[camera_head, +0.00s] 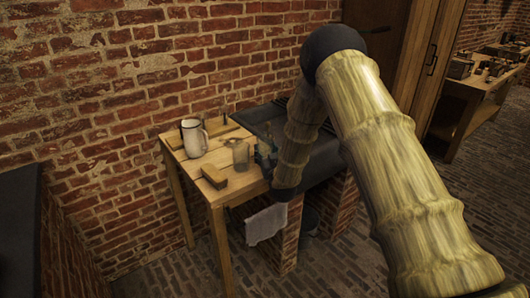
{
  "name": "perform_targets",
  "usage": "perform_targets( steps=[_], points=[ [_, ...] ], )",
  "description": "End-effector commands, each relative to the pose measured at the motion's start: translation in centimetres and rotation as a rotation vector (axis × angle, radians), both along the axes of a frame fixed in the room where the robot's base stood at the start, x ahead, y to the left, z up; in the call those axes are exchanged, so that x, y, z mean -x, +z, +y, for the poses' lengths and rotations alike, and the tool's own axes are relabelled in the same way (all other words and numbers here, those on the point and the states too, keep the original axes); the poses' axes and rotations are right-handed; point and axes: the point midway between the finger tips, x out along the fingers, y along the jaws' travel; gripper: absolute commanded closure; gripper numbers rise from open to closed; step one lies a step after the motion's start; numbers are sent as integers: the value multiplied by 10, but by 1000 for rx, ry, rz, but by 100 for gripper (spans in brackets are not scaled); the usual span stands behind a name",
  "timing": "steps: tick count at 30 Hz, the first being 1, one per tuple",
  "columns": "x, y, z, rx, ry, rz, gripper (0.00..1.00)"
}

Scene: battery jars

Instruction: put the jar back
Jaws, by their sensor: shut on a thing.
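A clear, greyish glass jar (239,154) stands upright at the right side of the small wooden table (224,195). My arm comes down from above on the right, and my gripper (257,155), small and dark, is at the jar's right side. It is shut on the jar. The fingers are small and partly hidden, so the exact grip cannot be made out. Whether the jar's base touches the tabletop cannot be told.
A white enamel jug (194,137) stands at the table's back left. A wooden block (214,176) lies in front of the jar. A wooden rack with upright pegs (224,126) is at the back by the brick wall. A dark stone sink (322,160) adjoins on the right, with a white cloth (266,225) hanging below.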

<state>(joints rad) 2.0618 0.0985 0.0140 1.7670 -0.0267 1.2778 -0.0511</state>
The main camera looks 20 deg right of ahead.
Motion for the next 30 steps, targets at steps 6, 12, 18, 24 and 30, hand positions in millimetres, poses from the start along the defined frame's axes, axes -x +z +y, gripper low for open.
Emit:
perform_targets(
  steps=[6, 12, 18, 24, 30],
  points=[
    [0, -2, 0, 0, 0, 0, 79],
    [0, -2, 0, 0, 0, 0, 22],
    [0, -2, 0, 0, 0, 0, 22],
    [1, 1, 0, 0, 0, 1, 22],
    [28, -1, 1, 0, 0, 2, 22]
  ],
)
